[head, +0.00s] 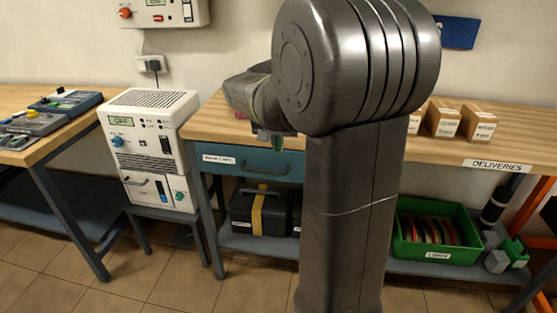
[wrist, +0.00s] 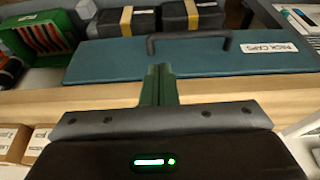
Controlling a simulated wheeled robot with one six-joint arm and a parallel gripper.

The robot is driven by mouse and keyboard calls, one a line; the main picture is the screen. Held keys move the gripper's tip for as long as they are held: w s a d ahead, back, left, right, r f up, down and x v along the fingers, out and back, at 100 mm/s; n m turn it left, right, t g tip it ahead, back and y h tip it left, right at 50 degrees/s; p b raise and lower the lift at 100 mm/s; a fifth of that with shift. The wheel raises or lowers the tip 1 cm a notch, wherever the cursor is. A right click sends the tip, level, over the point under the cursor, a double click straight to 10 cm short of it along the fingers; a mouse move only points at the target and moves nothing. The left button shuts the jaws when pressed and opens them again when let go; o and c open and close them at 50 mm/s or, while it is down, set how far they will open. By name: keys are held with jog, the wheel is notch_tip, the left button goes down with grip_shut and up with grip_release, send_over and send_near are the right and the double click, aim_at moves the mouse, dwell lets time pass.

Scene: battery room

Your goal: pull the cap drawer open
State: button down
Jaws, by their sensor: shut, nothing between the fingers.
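The cap drawer (head: 225,170) has a teal front under the wooden bench top and looks shut. Its label reads "PACK CAPS" in the wrist view, where the teal front (wrist: 110,62) spans the upper part. A dark bar handle (wrist: 190,36) sits on the drawer front; it also shows in the head view (head: 264,168). My gripper (head: 268,146) is in front of the drawer's top edge, above the handle. Its green fingers (wrist: 158,70) are together and empty, pointing towards the handle but apart from it. My arm hides the drawer's right end in the head view.
A white power unit (head: 150,105) stands left of the drawer. Dark cases with yellow straps (head: 257,215) and a green crate (head: 399,237) sit on the shelf below. Cardboard boxes (head: 444,120) stand on the bench at right. The floor before the drawer is clear.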

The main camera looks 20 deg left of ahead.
aim_at(271, 162)
jog(key=w+a+f+b, duration=0.1)
jog(key=f, duration=0.2)
jog(key=w+a+f, duration=0.1)
jog(key=f, duration=0.2)
jog(key=w+a+f+b, duration=0.1)
jog(key=w+f, duration=0.1)
jog(key=f, duration=0.1)
jog(key=shift+a+f+b, duration=0.3)
jog(key=shift+a, duration=0.1)
jog(key=s+d+b, duration=0.1)
jog(key=s+d, duration=0.2)
jog(key=s, duration=0.9)
jog(key=s+d+b, duration=0.2)
jog(key=s+d, duration=0.1)
jog(key=s, duration=1)
jog(key=shift+s, duration=0.2)
